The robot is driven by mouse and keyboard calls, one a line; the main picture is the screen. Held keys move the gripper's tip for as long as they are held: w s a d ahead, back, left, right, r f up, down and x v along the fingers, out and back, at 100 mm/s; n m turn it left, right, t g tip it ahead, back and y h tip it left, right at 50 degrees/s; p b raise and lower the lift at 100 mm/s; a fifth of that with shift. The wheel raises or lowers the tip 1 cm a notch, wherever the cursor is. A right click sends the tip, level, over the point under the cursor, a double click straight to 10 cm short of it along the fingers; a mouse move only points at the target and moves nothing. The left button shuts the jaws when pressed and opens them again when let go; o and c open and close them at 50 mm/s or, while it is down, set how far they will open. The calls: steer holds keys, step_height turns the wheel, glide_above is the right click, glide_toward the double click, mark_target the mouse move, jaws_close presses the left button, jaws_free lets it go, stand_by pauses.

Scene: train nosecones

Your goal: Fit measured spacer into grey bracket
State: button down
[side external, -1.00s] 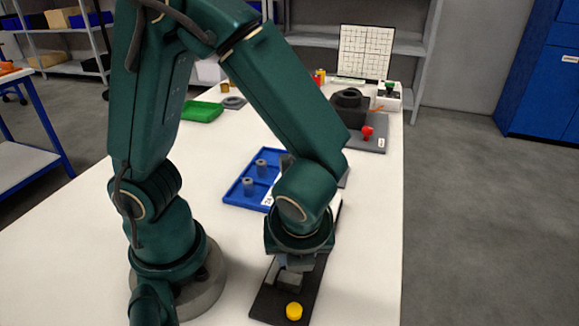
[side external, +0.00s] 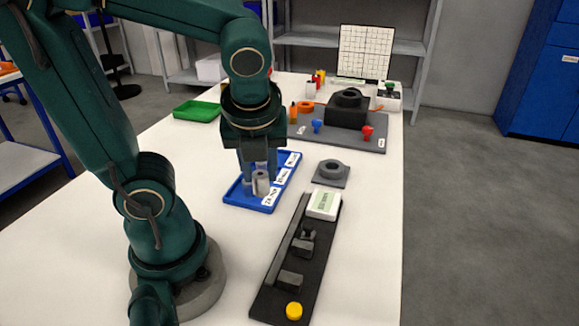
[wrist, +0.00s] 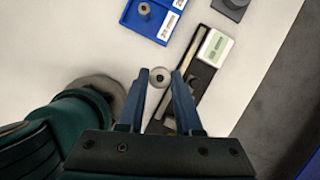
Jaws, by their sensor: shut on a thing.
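My gripper (wrist: 159,92) points down near the front end of the blue tray (side external: 233,196). It is shut on a small grey cylindrical spacer (side external: 261,184), whose round end with a centre hole shows between the fingers in the wrist view (wrist: 159,77). In the wrist view the held spacer is over white table, apart from the tray. Another grey spacer (wrist: 145,10) stands in the tray. A grey ring-shaped part on a square plate (side external: 331,170), possibly the grey bracket, sits right of the tray; I cannot tell for sure.
A black measuring fixture (side external: 262,303) with a white display (side external: 323,205) and yellow button (side external: 294,311) lies along the right front. Behind are a grey plate with a black block (side external: 347,110), coloured knobs, and a green tray (side external: 196,110). White table is clear between them.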

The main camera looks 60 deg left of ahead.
steer(key=shift+a+r, duration=0.35)
steer(key=shift+a, duration=0.25)
steer(key=shift+w+r+m, duration=0.2)
steer(key=shift+m, duration=0.2)
steer(key=w+a+r+m, duration=0.25)
steer(key=w+a, duration=0.25)
steer(key=w, duration=0.6)
steer(key=w+a+n, duration=0.2)
steer(key=w+a, duration=0.1)
steer(key=a, duration=0.5)
steer(key=n, duration=0.1)
glide_above(332, 172)
steer(key=w+a, duration=0.1)
steer(key=a, duration=0.1)
steer(key=f, duration=0.9)
steer(key=shift+w+d+f, duration=0.1)
steer(key=shift+d+f, duration=0.1)
steer(key=shift+f, duration=2.2)
